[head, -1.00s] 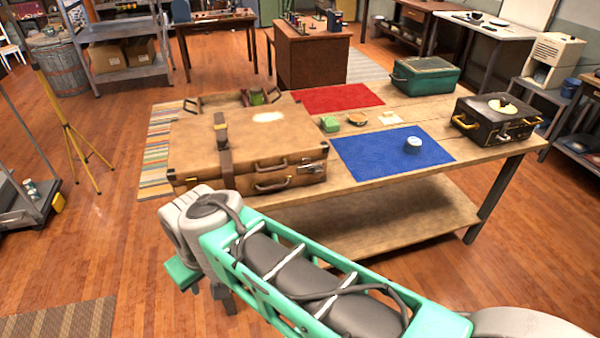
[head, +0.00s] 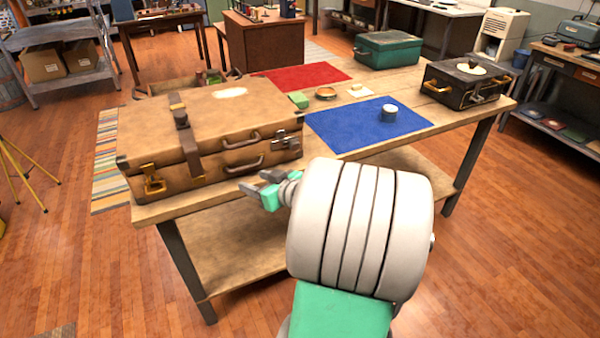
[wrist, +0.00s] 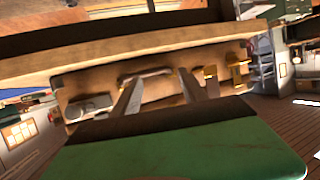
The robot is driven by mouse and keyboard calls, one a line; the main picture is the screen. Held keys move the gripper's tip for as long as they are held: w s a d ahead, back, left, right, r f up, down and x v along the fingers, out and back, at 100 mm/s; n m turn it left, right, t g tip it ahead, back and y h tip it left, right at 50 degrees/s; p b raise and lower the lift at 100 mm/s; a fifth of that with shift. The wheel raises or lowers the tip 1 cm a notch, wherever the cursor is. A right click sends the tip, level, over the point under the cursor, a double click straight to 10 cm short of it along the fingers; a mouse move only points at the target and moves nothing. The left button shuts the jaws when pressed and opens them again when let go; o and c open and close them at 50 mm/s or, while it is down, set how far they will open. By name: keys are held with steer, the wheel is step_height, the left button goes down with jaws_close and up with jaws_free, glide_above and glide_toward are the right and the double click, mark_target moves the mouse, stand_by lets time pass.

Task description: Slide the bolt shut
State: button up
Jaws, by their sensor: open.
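The brown suitcase (head: 222,118) lies on the wooden workbench, with its front facing me. A silver metal fitting that looks like the bolt (head: 287,140) is at the right of that front; whether it is slid open or shut is too small to tell. My gripper (head: 258,183) is open and empty, in front of the suitcase and left of and below the bolt. In the wrist view, which is upside down, a suitcase handle (wrist: 146,74) shows between and beyond the fingers (wrist: 160,92). The bolt (wrist: 90,107) is left of them there.
A brass clasp (head: 154,181) and a leather strap (head: 190,150) are on the suitcase front, left of my gripper. A blue mat (head: 345,135) with a small tin (head: 389,112) lies to the right. A black case (head: 468,84) stands farther right.

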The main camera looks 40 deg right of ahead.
mark_target(296, 147)
steer(key=s+d+m+t+h+b, duration=0.2)
steer(key=s+d+m+t+h, duration=0.3)
steer(key=d, duration=0.8)
steer(key=shift+n+g+h, duration=0.4)
steer(key=shift+n+g, duration=0.3)
steer(key=shift+g, duration=0.1)
steer(key=x, duration=0.2)
steer(key=r+x, duration=0.1)
steer(key=x, duration=0.1)
steer(key=p+x, duration=0.1)
steer(key=x, duration=0.2)
steer(key=shift+s+d+r, duration=0.15)
steer(key=shift+d, duration=0.2)
steer(key=shift+c, duration=0.5)
jaws_close()
